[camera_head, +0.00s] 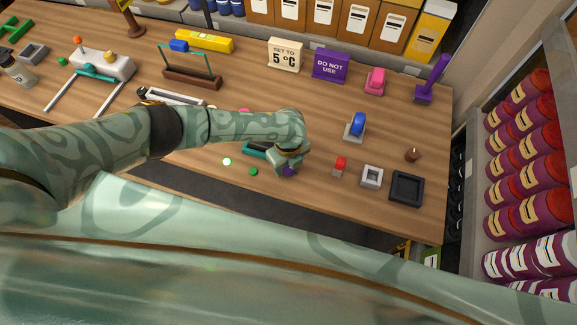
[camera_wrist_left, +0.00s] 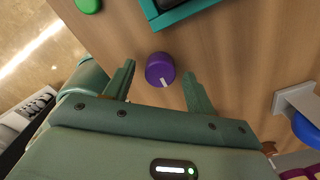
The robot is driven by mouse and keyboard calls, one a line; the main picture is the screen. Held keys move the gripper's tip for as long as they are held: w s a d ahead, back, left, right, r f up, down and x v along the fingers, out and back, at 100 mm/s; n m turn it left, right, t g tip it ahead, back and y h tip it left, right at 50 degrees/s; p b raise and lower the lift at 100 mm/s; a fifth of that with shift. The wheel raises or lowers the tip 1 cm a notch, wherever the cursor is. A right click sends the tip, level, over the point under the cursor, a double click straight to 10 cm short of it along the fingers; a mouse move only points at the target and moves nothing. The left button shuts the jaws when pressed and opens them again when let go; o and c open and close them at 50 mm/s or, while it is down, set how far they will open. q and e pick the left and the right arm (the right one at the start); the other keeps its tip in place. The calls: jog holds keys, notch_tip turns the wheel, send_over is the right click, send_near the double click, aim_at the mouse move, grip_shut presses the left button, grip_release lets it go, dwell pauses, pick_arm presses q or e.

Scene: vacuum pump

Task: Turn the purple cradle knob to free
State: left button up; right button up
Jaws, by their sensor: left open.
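The purple cradle knob (camera_wrist_left: 160,68) is a short round knob with a white mark on its lower edge. It stands on the wooden surface in the left wrist view, between the two spread fingers of my left gripper (camera_wrist_left: 158,85). A gap shows on both sides, so the fingers do not touch it. In the head view my left gripper (camera_head: 284,166) is over the front of the table, with the purple knob (camera_head: 289,171) partly hidden under it. A teal-framed cradle (camera_wrist_left: 180,14) lies just beyond the knob. My right gripper does not show.
A green button (camera_wrist_left: 88,5) is near the cradle. To the right are a red-topped block (camera_head: 340,163), a white square holder (camera_head: 372,176), a black tray (camera_head: 406,188) and a blue-handled part (camera_head: 356,125). The table's front edge is close to the knob.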

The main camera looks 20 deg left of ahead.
pick_arm(q)
jog(key=shift+f, duration=0.5)
jog(key=c, duration=1)
jog(key=shift+o, duration=0.2)
